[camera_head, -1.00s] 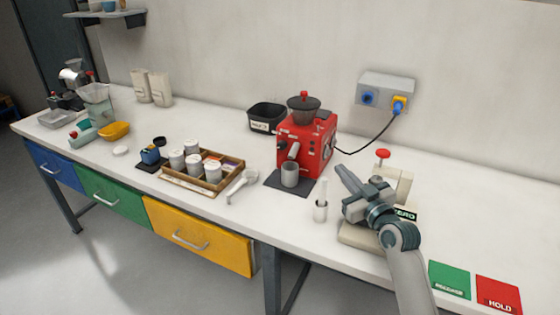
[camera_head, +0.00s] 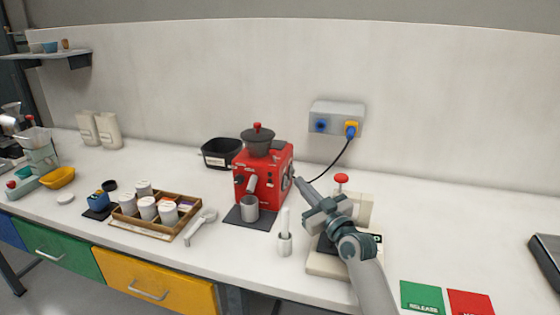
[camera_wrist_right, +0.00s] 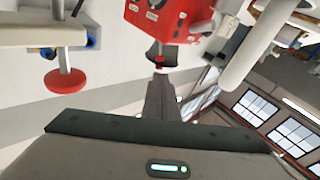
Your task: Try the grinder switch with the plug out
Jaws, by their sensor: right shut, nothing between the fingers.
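The red grinder (camera_head: 262,178) stands on the bench with a dark hopper on top and a grey cup at its front. A small round part (camera_head: 287,184) shows on its right side; I cannot tell its setting. A black cord runs from the grinder to a yellow-and-blue plug (camera_head: 351,131), which sits in the right socket of the grey wall box (camera_head: 337,117). My right gripper (camera_head: 298,182) is shut and empty, its tip close to the grinder's right side; contact cannot be told. The right wrist view shows the shut fingers (camera_wrist_right: 159,98) and the grinder (camera_wrist_right: 165,20). My left gripper is out of view.
A pale press with a red knob (camera_head: 341,179) stands close behind my right gripper. A white upright tool (camera_head: 285,235) stands in front of the grinder. A wooden tray (camera_head: 180,228) of canisters lies left. Green (camera_head: 422,297) and red (camera_head: 470,303) cards lie right.

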